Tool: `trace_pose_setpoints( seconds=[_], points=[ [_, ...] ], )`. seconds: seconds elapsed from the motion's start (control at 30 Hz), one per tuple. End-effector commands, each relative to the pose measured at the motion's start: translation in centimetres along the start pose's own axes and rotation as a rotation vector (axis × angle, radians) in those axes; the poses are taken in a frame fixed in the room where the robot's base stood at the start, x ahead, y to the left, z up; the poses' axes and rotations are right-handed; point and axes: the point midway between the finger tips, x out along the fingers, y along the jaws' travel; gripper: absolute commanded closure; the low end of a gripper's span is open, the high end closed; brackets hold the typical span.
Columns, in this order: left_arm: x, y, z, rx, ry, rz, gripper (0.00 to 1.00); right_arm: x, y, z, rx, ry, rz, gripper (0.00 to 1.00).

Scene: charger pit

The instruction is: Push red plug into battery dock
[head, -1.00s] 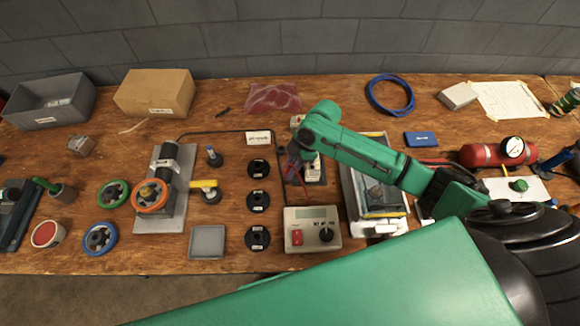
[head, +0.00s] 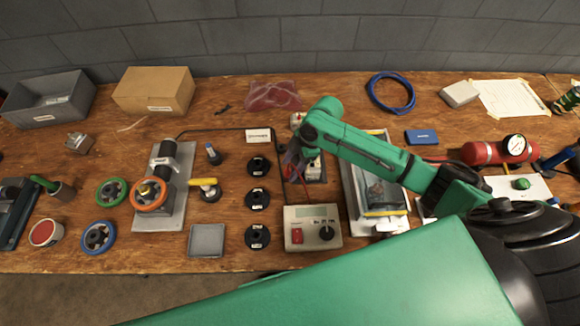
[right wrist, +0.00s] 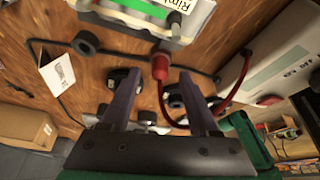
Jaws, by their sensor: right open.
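In the head view, the right gripper (head: 293,165) is over the dock (head: 314,168), and the arm partly hides both. The left gripper is not in view.
A charger box (head: 312,214) with a red switch stands in front of the dock. A tray (head: 352,180) stands close on the right. Black spools (head: 257,200) line the left side. A dark cable and a small white sign (head: 258,135) lie behind left.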

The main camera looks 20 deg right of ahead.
Motion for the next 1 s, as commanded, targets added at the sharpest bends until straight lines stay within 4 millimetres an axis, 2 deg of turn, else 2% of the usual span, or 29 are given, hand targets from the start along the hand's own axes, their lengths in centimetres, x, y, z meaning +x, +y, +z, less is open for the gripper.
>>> trace_pose_setpoints(
  seconds=[0.3,0.4,0.5,0.63,1.0],
  points=[
    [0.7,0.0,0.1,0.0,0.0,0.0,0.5,-8.9,0.1,0.1,-0.003,-0.003,0.006,0.38],
    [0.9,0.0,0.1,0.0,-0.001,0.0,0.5,-11.3,0.1,0.1,-0.002,-0.003,0.005,0.38],
    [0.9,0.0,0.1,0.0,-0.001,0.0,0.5,-12.8,0.0,0.0,-0.001,-0.002,0.002,0.38],
    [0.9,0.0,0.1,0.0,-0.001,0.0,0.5,-13.4,0.0,0.0,-0.001,-0.001,0.001,0.38],
    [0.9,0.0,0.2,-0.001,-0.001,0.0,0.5,-13.4,0.0,0.0,-0.001,-0.001,0.001,0.38]
  ],
)
